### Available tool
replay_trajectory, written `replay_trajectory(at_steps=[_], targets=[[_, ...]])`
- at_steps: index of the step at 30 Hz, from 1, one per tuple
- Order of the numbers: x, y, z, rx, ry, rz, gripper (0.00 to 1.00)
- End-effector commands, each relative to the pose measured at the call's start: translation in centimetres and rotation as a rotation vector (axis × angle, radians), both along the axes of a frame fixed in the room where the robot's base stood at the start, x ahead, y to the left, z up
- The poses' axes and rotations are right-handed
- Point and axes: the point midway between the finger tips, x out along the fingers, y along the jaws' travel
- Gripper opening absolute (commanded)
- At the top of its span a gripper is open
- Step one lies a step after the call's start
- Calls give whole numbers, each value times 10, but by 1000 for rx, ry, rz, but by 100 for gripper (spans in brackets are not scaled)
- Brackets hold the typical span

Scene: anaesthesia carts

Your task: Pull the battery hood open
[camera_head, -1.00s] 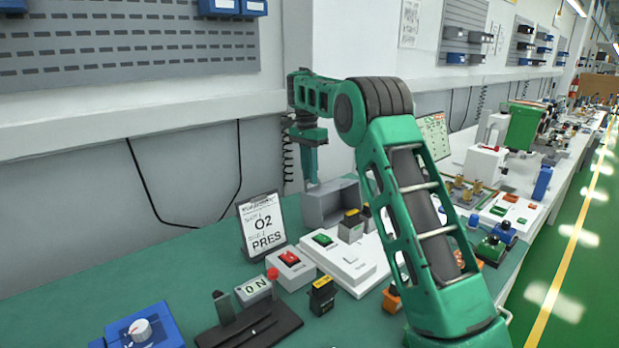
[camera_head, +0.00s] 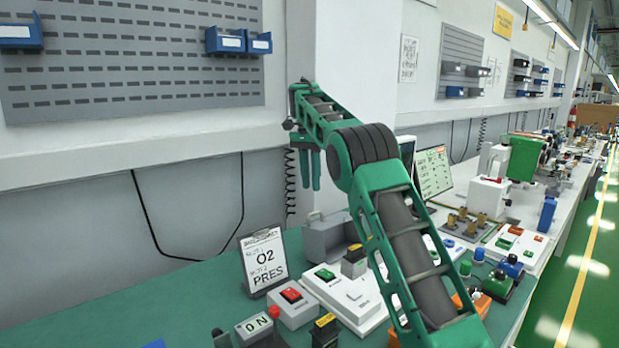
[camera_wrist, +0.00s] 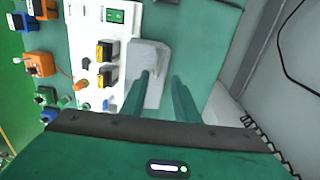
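A grey box-shaped cover (camera_head: 325,237), which I take for the battery hood, stands at the back of the bench, behind a white panel with switches (camera_head: 345,296). In the wrist view a pale grey box (camera_wrist: 148,60) lies just beyond my fingers. My gripper (camera_head: 311,183) hangs with its fingers down, above the grey cover and near the wall. Its two green fingers are apart with nothing between them, as the wrist view (camera_wrist: 161,76) also shows. The left finger overlaps the box's right edge there; I see no clear contact.
A sign reading "O2 PRES" (camera_head: 264,260) stands left of the cover. A red-switch box (camera_head: 292,303) and a yellow-topped black block (camera_head: 325,331) sit in front. The wall (camera_head: 230,190) is close behind. My arm hides part of the bench.

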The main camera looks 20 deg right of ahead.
Motion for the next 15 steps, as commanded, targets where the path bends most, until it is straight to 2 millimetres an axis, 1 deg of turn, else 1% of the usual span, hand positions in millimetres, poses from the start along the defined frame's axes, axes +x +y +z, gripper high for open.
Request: replay_trajectory(at_steps=[6,15], targets=[[3,-1,16,0,0,-2,28],[3,0,21,-1,2,-2,28]])
